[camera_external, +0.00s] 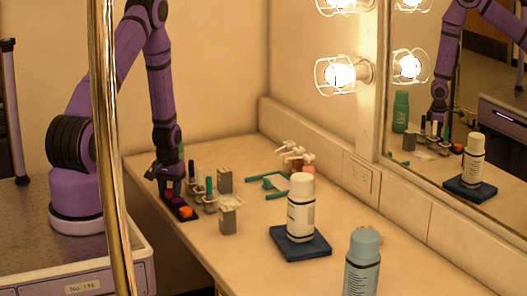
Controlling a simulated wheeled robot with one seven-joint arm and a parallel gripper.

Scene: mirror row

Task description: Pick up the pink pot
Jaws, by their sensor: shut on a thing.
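My gripper (170,188) points down at the left end of the counter (225,265), low over a dark tray (183,218). It is shut on a small dark reddish-pink thing, the pink pot (178,201). The pot is partly hidden by the fingers and too small to see clearly. I cannot tell whether it is touching the tray or lifted off it. An orange pot (187,212) sits on the tray just in front of it.
Close right of my gripper stand slim upright tubes (209,186) and two grey blocks (228,220). A white bottle (300,208) stands on a blue pad (299,244). Green pieces (268,184) lie behind. The mirror (455,130) borders the right.

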